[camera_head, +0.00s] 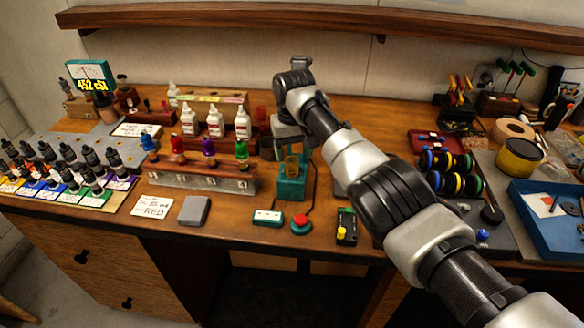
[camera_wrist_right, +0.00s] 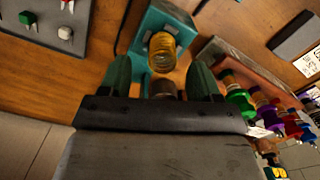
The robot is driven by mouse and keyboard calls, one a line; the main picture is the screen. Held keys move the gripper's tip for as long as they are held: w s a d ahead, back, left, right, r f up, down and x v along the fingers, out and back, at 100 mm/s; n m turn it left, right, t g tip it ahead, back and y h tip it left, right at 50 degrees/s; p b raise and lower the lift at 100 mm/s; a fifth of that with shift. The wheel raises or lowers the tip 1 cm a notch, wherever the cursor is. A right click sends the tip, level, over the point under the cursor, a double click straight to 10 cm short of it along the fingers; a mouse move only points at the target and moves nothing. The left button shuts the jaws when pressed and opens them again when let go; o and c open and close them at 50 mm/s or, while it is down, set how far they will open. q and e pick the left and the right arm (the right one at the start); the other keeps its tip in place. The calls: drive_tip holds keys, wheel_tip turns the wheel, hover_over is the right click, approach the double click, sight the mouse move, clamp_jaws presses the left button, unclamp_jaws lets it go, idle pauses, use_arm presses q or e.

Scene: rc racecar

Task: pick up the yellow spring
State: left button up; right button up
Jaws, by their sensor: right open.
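The yellow spring (camera_head: 292,163) stands on a teal stand (camera_head: 291,188) near the front middle of the bench. In the right wrist view the coiled spring (camera_wrist_right: 163,50) stands at the teal stand's block (camera_wrist_right: 158,17), ahead of the fingertips. My right gripper (camera_wrist_right: 161,75) is open, with its two green fingers apart on either side of the spring's near end. No contact with the spring is visible. In the head view my right arm reaches in from the right, and its wrist hides most of the gripper just above and behind the stand. My left gripper is not in view.
A wooden rack with coloured shocks (camera_head: 205,176) stands close left of the stand. White bottles (camera_head: 215,122) stand behind it. A red button (camera_head: 300,224) and a small black-yellow box (camera_head: 346,227) lie in front. A blue tray (camera_head: 545,225) lies at the right.

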sight(293, 165)
drive_tip(key=f, duration=0.4)
drive_tip(key=shift+s+p, duration=0.3)
drive_tip(key=shift+p, duration=0.05)
drive_tip(key=shift+a+f, duration=0.1)
drive_tip(key=shift+f, duration=0.25)
drive_tip(key=c, duration=1)
drive_tip(key=shift+r, duration=0.2)
